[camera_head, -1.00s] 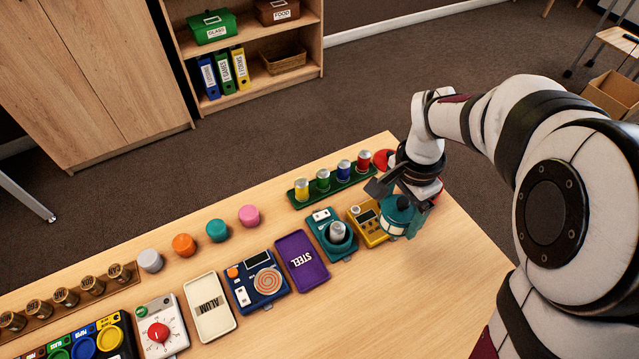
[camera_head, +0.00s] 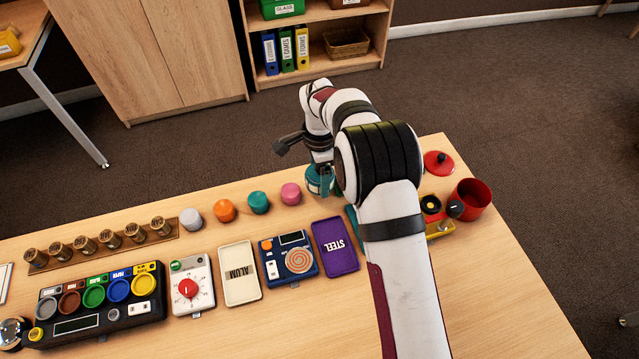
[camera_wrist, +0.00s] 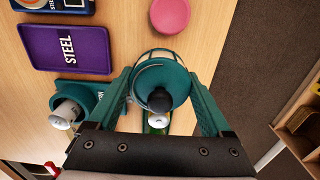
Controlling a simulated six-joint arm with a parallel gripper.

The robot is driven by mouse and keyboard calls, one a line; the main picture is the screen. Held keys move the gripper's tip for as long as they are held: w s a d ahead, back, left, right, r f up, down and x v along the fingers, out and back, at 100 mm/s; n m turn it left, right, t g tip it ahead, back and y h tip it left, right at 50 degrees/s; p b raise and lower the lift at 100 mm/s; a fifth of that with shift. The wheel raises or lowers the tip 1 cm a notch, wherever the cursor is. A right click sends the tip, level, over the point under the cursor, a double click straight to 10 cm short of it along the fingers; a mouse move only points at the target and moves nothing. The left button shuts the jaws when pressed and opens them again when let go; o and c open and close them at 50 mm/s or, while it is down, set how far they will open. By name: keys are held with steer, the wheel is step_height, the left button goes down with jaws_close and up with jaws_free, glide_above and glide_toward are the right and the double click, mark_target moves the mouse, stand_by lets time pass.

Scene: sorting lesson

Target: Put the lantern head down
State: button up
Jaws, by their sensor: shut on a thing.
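The lantern head (camera_head: 319,181) is teal, with a domed top, a black knob and a pale band. My gripper (camera_wrist: 161,98) is shut on it, one teal-green finger on each side in the wrist view, where the lantern head (camera_wrist: 160,78) is seen from above. It is over the back part of the table (camera_head: 300,340), just right of the pink round piece (camera_head: 291,194). My arm hides part of it in the head view. I cannot tell whether its base touches the table.
The purple STEEL tray (camera_head: 335,257) lies in front. A teal device with a silver can (camera_wrist: 66,113) stands left of my gripper in the wrist view. A can (camera_wrist: 158,122) shows close beside the lantern head. A red pot (camera_head: 470,200) and red lid (camera_head: 438,163) are at right.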

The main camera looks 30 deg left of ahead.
mark_target(319, 186)
steer(key=shift+f, duration=1.95)
steer(key=shift+f, duration=0.1)
steer(key=o, duration=1.2)
steer(key=shift+c, duration=0.2)
step_height(319, 186, up, 12)
steer(key=shift+r, duration=0.15)
steer(key=s+d+r, duration=0.3)
steer(key=d+r, duration=0.1)
steer(key=d, duration=0.3)
steer(key=s+d+r+n, duration=0.1)
steer(key=s+d+r, duration=0.1)
steer(key=d+r, duration=0.3)
steer(key=s+d+r, duration=0.3)
steer(key=d, duration=0.5)
steer(key=s+d+f+n+y, duration=0.1)
steer(key=s+d, duration=0.3)
steer(key=s, duration=0.5)
steer(key=s+d+f+n, duration=0.1)
steer(key=s+d+f, duration=0.1)
steer(key=s+d, duration=0.3)
steer(key=s, duration=0.4)
steer(key=shift+s+d+y, duration=0.2)
steer(key=shift+d+y, duration=0.05)
steer(key=shift+y, duration=0.15)
